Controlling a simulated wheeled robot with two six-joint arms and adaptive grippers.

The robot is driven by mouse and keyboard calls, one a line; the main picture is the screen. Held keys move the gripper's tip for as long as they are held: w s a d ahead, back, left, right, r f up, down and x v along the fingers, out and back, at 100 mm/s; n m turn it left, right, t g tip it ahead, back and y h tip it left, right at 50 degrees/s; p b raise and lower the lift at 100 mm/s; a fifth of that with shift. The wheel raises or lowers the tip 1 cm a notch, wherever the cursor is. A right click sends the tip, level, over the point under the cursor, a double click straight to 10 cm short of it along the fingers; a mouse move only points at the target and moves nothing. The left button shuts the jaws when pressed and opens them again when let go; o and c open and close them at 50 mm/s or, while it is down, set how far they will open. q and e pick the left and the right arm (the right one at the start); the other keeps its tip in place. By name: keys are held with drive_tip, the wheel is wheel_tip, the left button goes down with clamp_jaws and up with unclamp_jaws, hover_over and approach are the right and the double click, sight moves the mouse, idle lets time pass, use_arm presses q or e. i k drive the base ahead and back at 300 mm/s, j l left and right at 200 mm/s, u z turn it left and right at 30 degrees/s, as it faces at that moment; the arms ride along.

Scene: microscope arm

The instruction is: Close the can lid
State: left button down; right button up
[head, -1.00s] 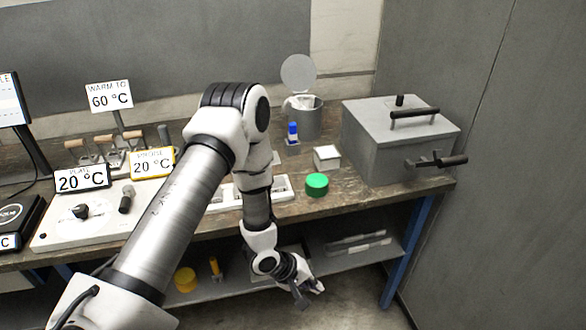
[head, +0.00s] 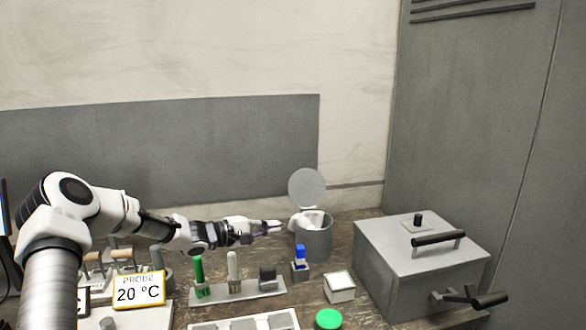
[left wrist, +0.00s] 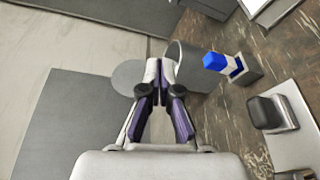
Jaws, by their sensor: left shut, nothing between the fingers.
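The grey can (head: 315,238) stands at the back of the bench with white material showing at its mouth. Its round grey lid (head: 307,188) stands up, hinged open at the back. My left gripper (head: 280,225) is shut and empty, just left of the can at about rim height. In the left wrist view the shut fingertips (left wrist: 154,64) lie in front of the lid (left wrist: 128,76) and beside the can (left wrist: 190,68). I cannot tell whether they touch either one. My right gripper is not in view.
A blue-topped vial (head: 300,256) stands in a small holder in front of the can. A rack (head: 240,291) with green, white and dark items lies left of it. A grey metal box (head: 415,265) with black handles stands at the right. The wall is behind the can.

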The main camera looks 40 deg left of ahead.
sight(306, 186)
drive_tip(key=i+j, duration=0.85)
drive_tip(key=j, duration=0.2)
